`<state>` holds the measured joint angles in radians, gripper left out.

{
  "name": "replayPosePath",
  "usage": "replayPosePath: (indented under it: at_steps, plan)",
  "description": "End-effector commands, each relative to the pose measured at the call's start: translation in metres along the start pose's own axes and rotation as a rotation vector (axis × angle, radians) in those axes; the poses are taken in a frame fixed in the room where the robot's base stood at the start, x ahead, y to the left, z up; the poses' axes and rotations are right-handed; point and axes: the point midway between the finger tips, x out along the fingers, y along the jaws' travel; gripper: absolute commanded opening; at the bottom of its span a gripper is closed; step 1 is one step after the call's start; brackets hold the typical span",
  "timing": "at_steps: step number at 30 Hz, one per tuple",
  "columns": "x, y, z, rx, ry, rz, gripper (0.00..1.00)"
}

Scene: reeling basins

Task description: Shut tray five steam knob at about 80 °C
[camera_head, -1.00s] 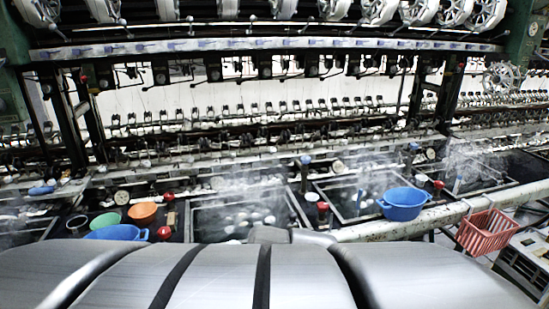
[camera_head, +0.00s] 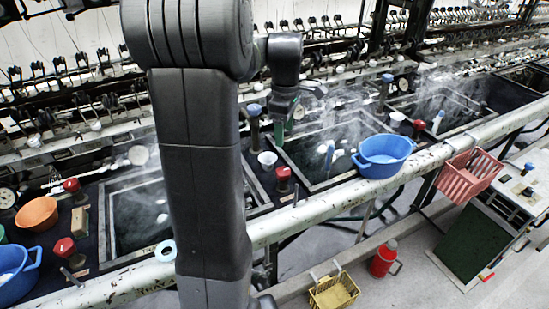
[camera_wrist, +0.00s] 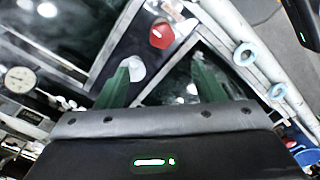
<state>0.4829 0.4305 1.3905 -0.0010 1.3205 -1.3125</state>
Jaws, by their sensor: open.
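Red knobs stand along the basin edge in the head view: one right of centre (camera_head: 283,176), one at the left (camera_head: 71,186), one at the lower left (camera_head: 64,247) and one farther back (camera_head: 418,125). No tray number is legible. My gripper (camera_head: 281,126) hangs open and empty, above and apart from the right-of-centre red knob. In the wrist view a red knob (camera_wrist: 161,35) lies beyond my open green fingers (camera_wrist: 165,78). A round dial gauge (camera_wrist: 18,79) is at the left there; its reading is too small to tell.
A white pipe rail (camera_head: 330,198) runs along the front of the steaming basins. A blue bowl (camera_head: 384,156) and a red basket (camera_head: 469,174) are at the right. A blue-topped post (camera_head: 254,112) and a white cup (camera_head: 267,159) stand near my gripper.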

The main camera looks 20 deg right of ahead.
Motion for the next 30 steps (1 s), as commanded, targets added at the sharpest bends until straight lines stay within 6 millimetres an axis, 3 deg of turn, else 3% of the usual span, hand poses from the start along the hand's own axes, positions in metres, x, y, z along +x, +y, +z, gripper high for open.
replayPosePath:
  at_steps: [5, 18, 24, 30]
  plan:
    - [0.025, -0.001, 0.000, -0.001, -0.001, -0.005, 0.62]
    - [0.113, -0.002, -0.001, 0.000, 0.000, -0.004, 0.62]
    - [0.131, -0.001, -0.001, 0.001, 0.000, -0.002, 0.62]
    - [0.135, -0.001, -0.001, 0.001, 0.001, 0.000, 0.62]
